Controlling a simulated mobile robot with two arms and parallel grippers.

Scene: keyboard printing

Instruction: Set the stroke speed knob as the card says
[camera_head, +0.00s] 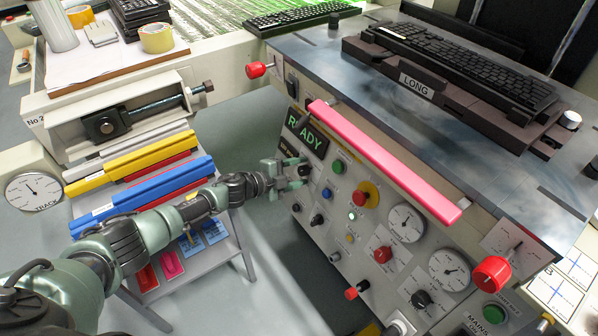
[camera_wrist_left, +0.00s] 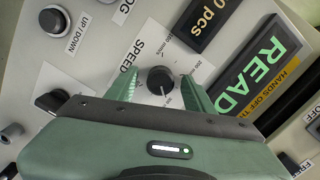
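The stroke speed knob (camera_wrist_left: 160,80) is a small black round knob under the word SPEED in the left wrist view, with a printed scale around it. A white mark shows at its lower side. My left gripper (camera_wrist_left: 158,84) is open, with one green finger on each side of the knob. Small gaps seem to show between the fingers and the knob. In the head view my left gripper (camera_head: 284,170) is at the left edge of the machine's front panel and partly covers that area. I cannot tell which paper is the card. My right gripper is not in view.
A lit READY display (camera_wrist_left: 258,72) and a pcs counter (camera_wrist_left: 203,20) are close to the knob. An UP/DOWN knob (camera_wrist_left: 53,19) is at the upper left. A pink bar (camera_head: 385,160) runs above the panel. Dials and a red button (camera_head: 367,194) are further right.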

